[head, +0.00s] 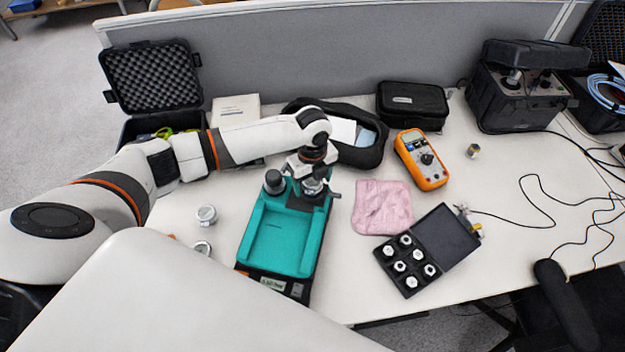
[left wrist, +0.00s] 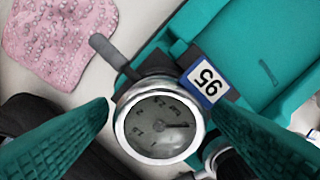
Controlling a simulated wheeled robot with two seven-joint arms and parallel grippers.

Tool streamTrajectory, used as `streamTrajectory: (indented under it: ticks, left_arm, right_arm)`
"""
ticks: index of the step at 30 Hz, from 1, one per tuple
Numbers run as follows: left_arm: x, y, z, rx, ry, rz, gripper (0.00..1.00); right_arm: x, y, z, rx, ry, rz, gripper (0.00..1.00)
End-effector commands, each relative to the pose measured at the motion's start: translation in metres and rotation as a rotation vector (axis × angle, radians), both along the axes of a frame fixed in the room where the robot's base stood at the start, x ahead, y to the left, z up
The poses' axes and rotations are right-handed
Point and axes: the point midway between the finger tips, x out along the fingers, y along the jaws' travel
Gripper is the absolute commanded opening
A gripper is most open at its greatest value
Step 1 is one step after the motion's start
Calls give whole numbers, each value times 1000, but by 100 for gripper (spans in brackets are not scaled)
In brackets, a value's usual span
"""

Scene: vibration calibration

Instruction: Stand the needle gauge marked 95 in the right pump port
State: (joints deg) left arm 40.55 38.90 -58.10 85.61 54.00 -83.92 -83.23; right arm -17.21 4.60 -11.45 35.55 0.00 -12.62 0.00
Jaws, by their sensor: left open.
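The teal pump (head: 280,240) stands on the table, with a black round cap (head: 273,182) at its back left. A round metal gauge (head: 312,187) is at the pump's back right corner, at the right port. In the left wrist view the needle gauge (left wrist: 160,128) shows its dial to the camera, with a tag reading 95 (left wrist: 207,82) beside it. My left gripper (head: 313,178) is above it, fingers open on either side of the gauge in the left wrist view (left wrist: 160,108). The port under the gauge is hidden, so I cannot tell how deep it sits. My right gripper is out of view.
Two round metal pieces (head: 207,214) (head: 202,248) lie left of the pump. A pink cloth (head: 382,207) lies to its right, then an open black case (head: 410,265) of several fittings. An orange multimeter (head: 421,160) and black pouch (head: 345,135) are behind.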

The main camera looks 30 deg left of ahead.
Motion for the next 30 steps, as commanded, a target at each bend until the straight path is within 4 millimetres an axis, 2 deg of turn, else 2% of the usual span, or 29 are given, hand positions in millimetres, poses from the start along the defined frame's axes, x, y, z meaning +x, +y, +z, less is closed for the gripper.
streamTrajectory:
  ticks: [5,12,16,21,30]
  left_arm:
    - [1,1,27,0,-6,0,74]
    - [2,0,79,-1,-6,-1,74]
    - [1,0,100,0,-4,0,74]
    - [1,0,114,0,-2,1,74]
    - [0,0,117,-1,-1,0,74]
  right_arm:
    - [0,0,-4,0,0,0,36]
    - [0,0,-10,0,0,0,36]
    - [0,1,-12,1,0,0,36]
    - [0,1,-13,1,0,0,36]
    - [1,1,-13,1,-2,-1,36]
